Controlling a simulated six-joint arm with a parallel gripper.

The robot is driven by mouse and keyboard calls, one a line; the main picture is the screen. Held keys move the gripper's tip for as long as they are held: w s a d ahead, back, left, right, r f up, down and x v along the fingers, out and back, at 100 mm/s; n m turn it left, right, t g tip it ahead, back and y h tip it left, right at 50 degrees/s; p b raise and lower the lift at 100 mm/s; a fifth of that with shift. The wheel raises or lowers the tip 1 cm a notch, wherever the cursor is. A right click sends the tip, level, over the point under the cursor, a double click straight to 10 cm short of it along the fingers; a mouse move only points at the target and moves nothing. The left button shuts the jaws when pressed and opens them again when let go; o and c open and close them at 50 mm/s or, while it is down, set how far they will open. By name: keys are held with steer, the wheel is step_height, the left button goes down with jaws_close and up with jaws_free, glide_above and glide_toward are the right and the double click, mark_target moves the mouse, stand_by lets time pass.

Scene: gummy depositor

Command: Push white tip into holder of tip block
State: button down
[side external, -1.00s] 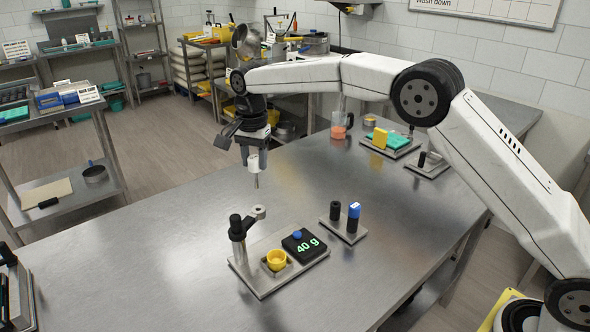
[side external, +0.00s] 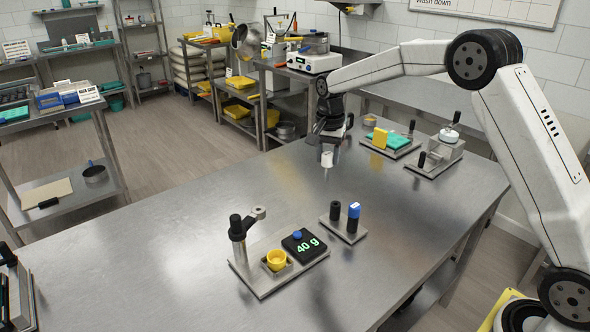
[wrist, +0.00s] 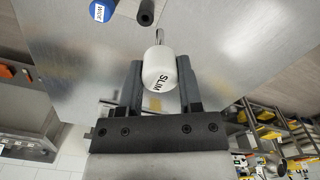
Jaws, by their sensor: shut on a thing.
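The white tip (wrist: 159,70), marked SLIM, is between the fingers of my gripper (wrist: 158,84) in the wrist view, its thin metal nozzle pointing away from the wrist. In the side view my gripper (side external: 328,146) holds the white tip (side external: 327,160) nozzle down, above the table and behind the tip block. The tip block (side external: 351,238) is a small metal plate with a black upright holder (side external: 335,211) and a blue-capped tip (side external: 353,215). In the wrist view the holder (wrist: 148,13) shows an open end, beside the blue cap (wrist: 102,9) marked WIDE.
Front left stands a metal base (side external: 262,284) with a ringed post (side external: 239,240), a yellow cup (side external: 276,260) and a black 40 g display (side external: 304,243). Behind right are a plate with teal and yellow pieces (side external: 390,141) and a metal stand (side external: 440,157).

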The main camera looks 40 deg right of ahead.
steer(key=d, duration=0.1)
steer(key=s+d, duration=0.1)
steer(key=shift+s+d+f, duration=0.3)
steer(key=shift+d+f, duration=0.05)
steer(key=shift+d, duration=0.05)
steer(key=shift+f, duration=0.2)
steer(key=shift+f, duration=2.9)
steer(key=shift+f, duration=2.65)
steer(key=shift+c, duration=1)
jaws_free()
steer(key=shift+r, duration=0.15)
